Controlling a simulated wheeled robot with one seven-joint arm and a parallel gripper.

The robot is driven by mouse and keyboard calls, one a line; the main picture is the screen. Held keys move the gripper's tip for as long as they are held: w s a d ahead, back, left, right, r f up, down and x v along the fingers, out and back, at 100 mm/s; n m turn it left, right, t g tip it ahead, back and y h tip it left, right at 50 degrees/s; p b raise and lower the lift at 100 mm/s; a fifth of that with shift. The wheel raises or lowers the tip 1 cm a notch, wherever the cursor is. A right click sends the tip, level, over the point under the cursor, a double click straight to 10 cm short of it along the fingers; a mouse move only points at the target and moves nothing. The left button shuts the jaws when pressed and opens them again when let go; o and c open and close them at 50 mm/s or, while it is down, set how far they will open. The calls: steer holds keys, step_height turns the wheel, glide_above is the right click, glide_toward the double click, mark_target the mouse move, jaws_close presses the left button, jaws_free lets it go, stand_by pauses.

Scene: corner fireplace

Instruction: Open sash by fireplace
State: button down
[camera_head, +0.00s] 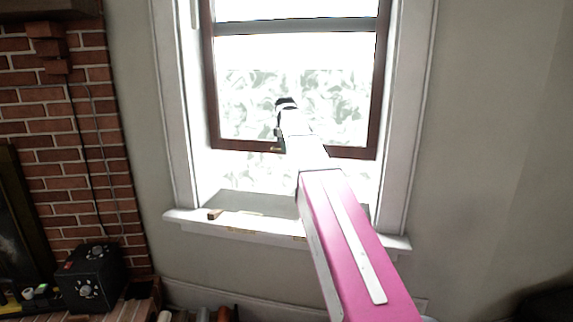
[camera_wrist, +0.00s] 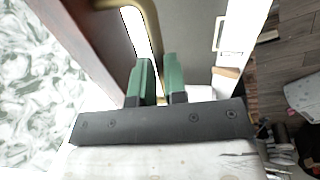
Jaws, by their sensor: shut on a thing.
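The sash (camera_head: 350,153) is a dark brown wooden frame with glass in a white window casing. Its bottom rail stands above the sill, with a clear gap below it. A small brass-coloured handle (camera_head: 277,149) shows at the rail, partly hidden by my arm. In the wrist view, my gripper (camera_wrist: 159,64) has two green fingers close together, shut on the curved brass-coloured handle (camera_wrist: 152,22). The exact contact is partly hidden between the fingers. The sash's brown frame (camera_wrist: 88,40) runs along the left of that view.
The white sill (camera_head: 255,235) lies below the sash, with a small brown block (camera_head: 214,214) on it. A brick fireplace (camera_head: 75,140) stands at the left, with a black box (camera_head: 90,278) near its foot. Bare wall (camera_head: 480,130) is at the right.

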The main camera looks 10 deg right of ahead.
steer(key=shift+r, duration=2.05)
steer(key=c, duration=1.2)
jaws_free()
steer(key=shift+o, duration=0.2)
steer(key=shift+r, duration=0.1)
step_height(320, 180, up, 10)
steer(key=s, duration=0.1)
steer(key=shift+s+a+r, duration=0.2)
steer(key=shift+s+a, duration=0.2)
